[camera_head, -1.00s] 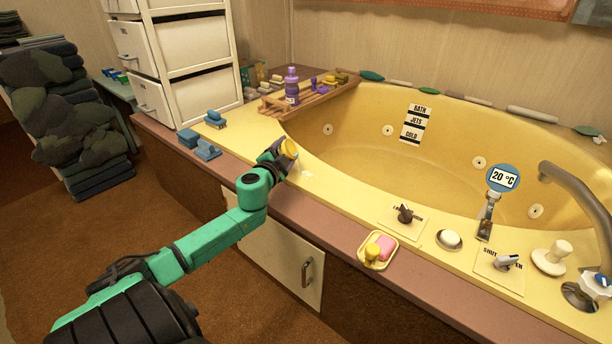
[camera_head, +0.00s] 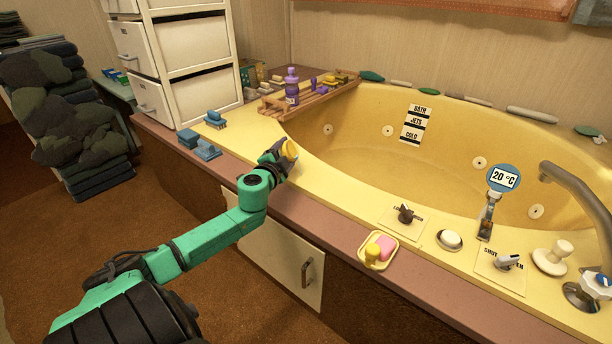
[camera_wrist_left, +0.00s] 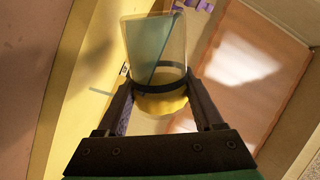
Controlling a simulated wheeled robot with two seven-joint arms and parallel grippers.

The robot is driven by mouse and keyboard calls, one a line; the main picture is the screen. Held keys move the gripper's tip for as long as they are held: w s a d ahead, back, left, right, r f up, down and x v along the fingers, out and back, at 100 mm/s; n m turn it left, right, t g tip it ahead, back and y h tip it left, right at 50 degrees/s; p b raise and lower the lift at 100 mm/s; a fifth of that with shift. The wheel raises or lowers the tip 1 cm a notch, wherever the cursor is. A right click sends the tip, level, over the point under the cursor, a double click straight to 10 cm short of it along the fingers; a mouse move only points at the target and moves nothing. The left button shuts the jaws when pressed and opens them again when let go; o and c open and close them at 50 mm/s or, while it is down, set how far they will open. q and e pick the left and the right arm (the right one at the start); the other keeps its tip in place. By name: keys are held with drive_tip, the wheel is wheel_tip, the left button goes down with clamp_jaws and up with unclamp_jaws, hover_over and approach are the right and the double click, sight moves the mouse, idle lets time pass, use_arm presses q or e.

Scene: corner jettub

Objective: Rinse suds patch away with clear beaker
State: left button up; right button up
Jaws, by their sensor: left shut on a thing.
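My left gripper (camera_head: 279,152) is shut on the clear beaker, just above the yellow tub ledge (camera_head: 325,180). In the left wrist view the clear beaker (camera_wrist_left: 155,45) sits between both fingers, with a dark band and a yellow end near the jaws. Its clear wall looks partly bluish; I cannot tell how much water it holds. I see no clear white suds patch on the ledge beside the gripper. My right gripper is not in view.
Blue brushes (camera_head: 207,150) lie to the left. A wooden rack (camera_head: 310,98) with a purple bottle (camera_head: 291,84) spans the back corner.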

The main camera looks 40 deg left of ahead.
use_arm(q)
drive_tip(key=shift+f+m, duration=0.2)
drive_tip(key=shift+m, duration=0.2)
idle(0.9)
